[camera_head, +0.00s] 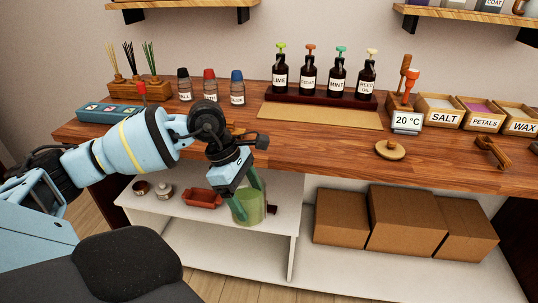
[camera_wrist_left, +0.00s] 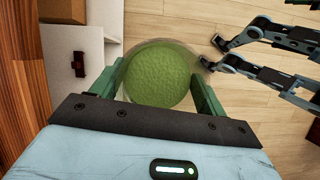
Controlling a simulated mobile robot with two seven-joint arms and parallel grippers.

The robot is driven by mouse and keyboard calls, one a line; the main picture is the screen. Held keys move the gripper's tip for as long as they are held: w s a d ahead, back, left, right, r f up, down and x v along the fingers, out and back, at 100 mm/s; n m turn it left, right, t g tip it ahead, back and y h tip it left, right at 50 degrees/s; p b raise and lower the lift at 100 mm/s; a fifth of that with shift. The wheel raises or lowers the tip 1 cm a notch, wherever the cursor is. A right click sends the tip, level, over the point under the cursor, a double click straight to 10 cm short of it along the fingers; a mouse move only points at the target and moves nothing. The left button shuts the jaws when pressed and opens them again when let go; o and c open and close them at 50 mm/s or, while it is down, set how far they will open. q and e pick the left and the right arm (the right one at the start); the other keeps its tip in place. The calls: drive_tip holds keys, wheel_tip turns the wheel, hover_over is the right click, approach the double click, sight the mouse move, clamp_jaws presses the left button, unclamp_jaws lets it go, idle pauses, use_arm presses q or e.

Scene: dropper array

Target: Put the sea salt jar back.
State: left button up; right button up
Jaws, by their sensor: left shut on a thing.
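My left gripper (camera_head: 248,197) is shut on a clear glass jar with green contents (camera_head: 248,207), its fingers on opposite sides of it. The jar is held in front of the white lower shelf, below the worktop's front edge. In the left wrist view the jar (camera_wrist_left: 157,75) shows as a round green surface between the fingers (camera_wrist_left: 157,92), with floor behind it. No label on it can be read, so I cannot confirm it is the sea salt jar.
The lower shelf (camera_head: 232,243) holds small jars (camera_head: 165,191), a red tray (camera_head: 201,198) and a dark red block (camera_head: 271,209); cardboard boxes (camera_head: 407,222) stand right.

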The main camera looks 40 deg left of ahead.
drive_tip(key=w+r+t+p, duration=0.1)
drive_tip(key=w+r+p, duration=0.3)
drive_tip(key=r+p, duration=0.4)
wheel_tip(320, 180, up, 2)
drive_tip(key=shift+w+d+t, duration=0.4)
drive_tip(key=shift+d, duration=0.05)
drive_tip(key=c, duration=0.3)
use_arm(q)
drive_tip(key=s+d+f+m+g+y, duration=0.2)
drive_tip(key=s+d+m, duration=0.3)
drive_tip(key=m, duration=0.6)
drive_tip(key=s+d+f+m+g+y, duration=0.2)
drive_tip(key=s+d+f+m+g, duration=0.2)
drive_tip(key=d+m, duration=0.5)
drive_tip(key=shift+s+f+m, duration=0.4)
drive_tip(key=shift+s+m, duration=0.3)
drive_tip(key=shift+m, duration=0.5)
